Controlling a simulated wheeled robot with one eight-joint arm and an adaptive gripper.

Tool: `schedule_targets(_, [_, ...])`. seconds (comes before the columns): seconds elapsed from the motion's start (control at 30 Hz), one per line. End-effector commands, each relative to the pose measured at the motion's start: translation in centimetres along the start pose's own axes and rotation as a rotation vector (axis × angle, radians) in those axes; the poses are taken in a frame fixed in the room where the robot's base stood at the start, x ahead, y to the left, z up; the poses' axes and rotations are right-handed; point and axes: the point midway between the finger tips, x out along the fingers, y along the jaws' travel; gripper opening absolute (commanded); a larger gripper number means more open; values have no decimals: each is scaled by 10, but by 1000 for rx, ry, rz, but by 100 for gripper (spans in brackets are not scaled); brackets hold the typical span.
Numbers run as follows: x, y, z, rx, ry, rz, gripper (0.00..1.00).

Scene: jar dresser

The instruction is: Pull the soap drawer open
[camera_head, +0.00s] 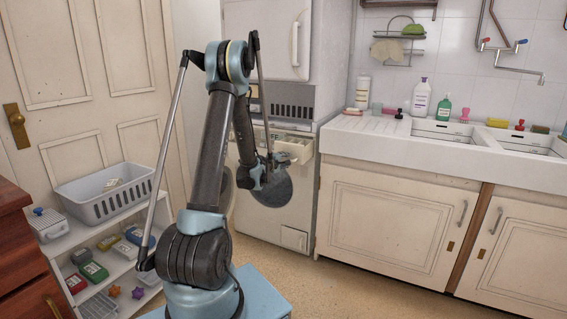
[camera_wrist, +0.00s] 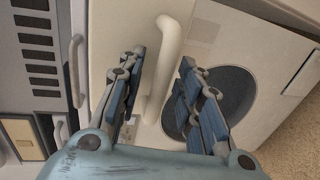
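The soap drawer (camera_head: 302,146) is a cream front at the top of the washing machine, above its round dark door. In the head view it appears to stand out from the machine, partly hidden by my gripper (camera_head: 272,165); how far cannot be told. In the wrist view, its pale bar handle (camera_wrist: 168,50) lies between the two blue-padded fingers of my gripper (camera_wrist: 160,68). The fingers are apart, with a visible gap between the left finger and the handle. Whether the right finger touches it cannot be told.
The round washing machine door (camera_wrist: 225,95) lies beside the right finger. A sink counter (camera_head: 400,135) and cupboards stand to the right. A low white shelf with a grey basket (camera_head: 105,195) stands left. A red-brown dresser (camera_head: 20,240) is at the near left. Floor is free before the cupboards.

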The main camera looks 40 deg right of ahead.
Motion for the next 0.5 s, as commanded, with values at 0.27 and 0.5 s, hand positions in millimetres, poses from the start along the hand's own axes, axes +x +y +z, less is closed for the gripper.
schedule_targets(0.27, [-46,0,-1,-1,2,0,33])
schedule_targets(0.5, [-89,-1,-1,-2,1,0,33])
